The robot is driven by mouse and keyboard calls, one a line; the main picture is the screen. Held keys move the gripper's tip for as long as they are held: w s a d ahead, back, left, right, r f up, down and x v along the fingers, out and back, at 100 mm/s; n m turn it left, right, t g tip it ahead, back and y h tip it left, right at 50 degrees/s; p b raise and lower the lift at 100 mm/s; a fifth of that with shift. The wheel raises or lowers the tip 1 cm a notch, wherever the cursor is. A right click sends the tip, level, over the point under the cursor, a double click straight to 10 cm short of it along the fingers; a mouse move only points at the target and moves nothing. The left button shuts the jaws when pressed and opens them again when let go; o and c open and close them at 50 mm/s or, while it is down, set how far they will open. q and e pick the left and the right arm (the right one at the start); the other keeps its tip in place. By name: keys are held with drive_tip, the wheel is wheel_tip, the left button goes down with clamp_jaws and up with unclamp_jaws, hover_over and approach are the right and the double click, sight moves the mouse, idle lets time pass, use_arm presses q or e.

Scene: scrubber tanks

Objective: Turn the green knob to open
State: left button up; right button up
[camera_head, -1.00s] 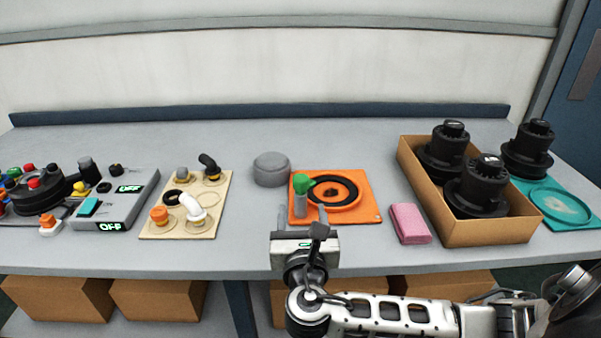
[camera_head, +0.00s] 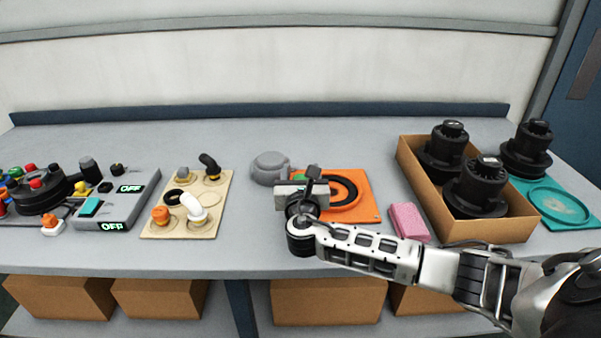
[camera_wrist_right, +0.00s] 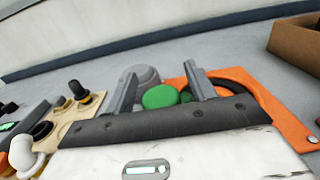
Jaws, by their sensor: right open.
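The green knob (camera_head: 313,170) stands on the orange plate (camera_head: 367,208) and is mostly hidden behind my right gripper (camera_head: 298,173) in the head view. In the right wrist view the round green knob top (camera_wrist_right: 160,97) shows between the two fingers of my right gripper (camera_wrist_right: 160,74), with a smaller green part to its right. The fingers are spread apart, one on each side of the knob. I cannot tell whether either touches it. The orange plate (camera_wrist_right: 285,117) also bears a black ring. My left gripper is not in view.
A grey round cap (camera_head: 268,167) stands just left of the plate. A pink sponge (camera_head: 409,222) lies right of it, then a cardboard box (camera_head: 490,233) with black parts. A beige board with fittings (camera_head: 212,225) and a grey switch panel (camera_head: 140,203) are at left.

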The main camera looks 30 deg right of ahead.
drive_tip(key=c, duration=1)
drive_tip(key=shift+o, duration=0.2)
